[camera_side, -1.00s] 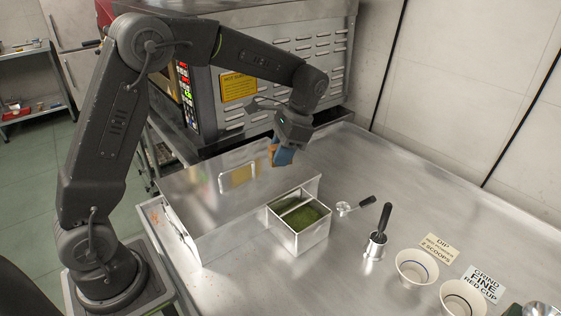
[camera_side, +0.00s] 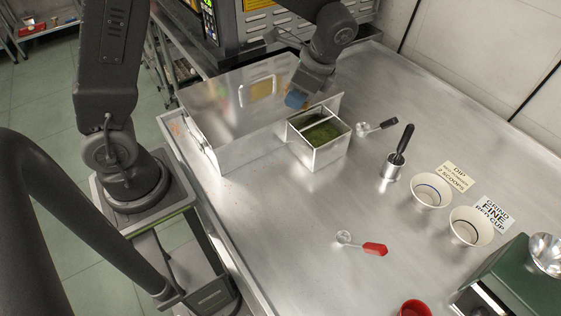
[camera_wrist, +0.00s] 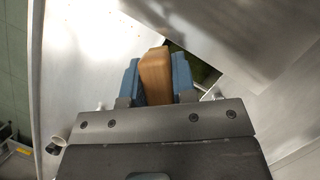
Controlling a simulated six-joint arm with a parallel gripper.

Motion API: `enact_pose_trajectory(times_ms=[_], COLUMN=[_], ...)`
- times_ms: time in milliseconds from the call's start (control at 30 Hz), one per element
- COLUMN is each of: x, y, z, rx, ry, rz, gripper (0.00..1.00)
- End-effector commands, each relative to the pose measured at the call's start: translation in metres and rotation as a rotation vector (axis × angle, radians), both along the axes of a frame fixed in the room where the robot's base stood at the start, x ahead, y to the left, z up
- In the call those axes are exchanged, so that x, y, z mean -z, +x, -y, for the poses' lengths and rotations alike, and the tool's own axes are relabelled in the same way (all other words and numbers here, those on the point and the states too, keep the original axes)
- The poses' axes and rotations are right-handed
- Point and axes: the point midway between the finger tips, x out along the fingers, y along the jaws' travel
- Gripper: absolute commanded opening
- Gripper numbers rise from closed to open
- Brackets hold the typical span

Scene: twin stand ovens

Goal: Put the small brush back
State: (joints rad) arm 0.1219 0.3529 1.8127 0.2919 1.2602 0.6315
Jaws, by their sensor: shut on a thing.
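In the wrist view my gripper (camera_wrist: 157,82) is shut on a brown wooden piece, taken as the small brush (camera_wrist: 156,72), between its blue fingers. Bristles are not visible. In the side view my gripper (camera_side: 297,98) is at the far edge of the slanted metal panel, near the open metal bin (camera_side: 318,158) holding green material. The brush is largely hidden there by the fingers. I cannot tell whether it touches the panel or bin. Part of the green material (camera_wrist: 203,72) shows past the fingers in the wrist view.
The slanted metal panel (camera_side: 235,125) stands left of the bin.

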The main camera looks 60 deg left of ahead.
Motion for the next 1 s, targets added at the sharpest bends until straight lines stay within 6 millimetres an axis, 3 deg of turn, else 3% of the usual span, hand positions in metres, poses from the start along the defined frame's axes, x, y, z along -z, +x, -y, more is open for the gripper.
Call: enact_pose_trajectory(times_ms=[200,367,633,1000], x=[0.026,0.038,0.081,0.125], y=[-0.047,-0.066,-0.071,-0.07], z=[0.027,0.034,0.035,0.035], rx=[0.46,0.643,0.689,0.685], ry=[0.003,0.002,0.001,0.001], rz=[-0.011,-0.022,-0.03,-0.028], gripper=[0.06,0.06,0.06,0.06])
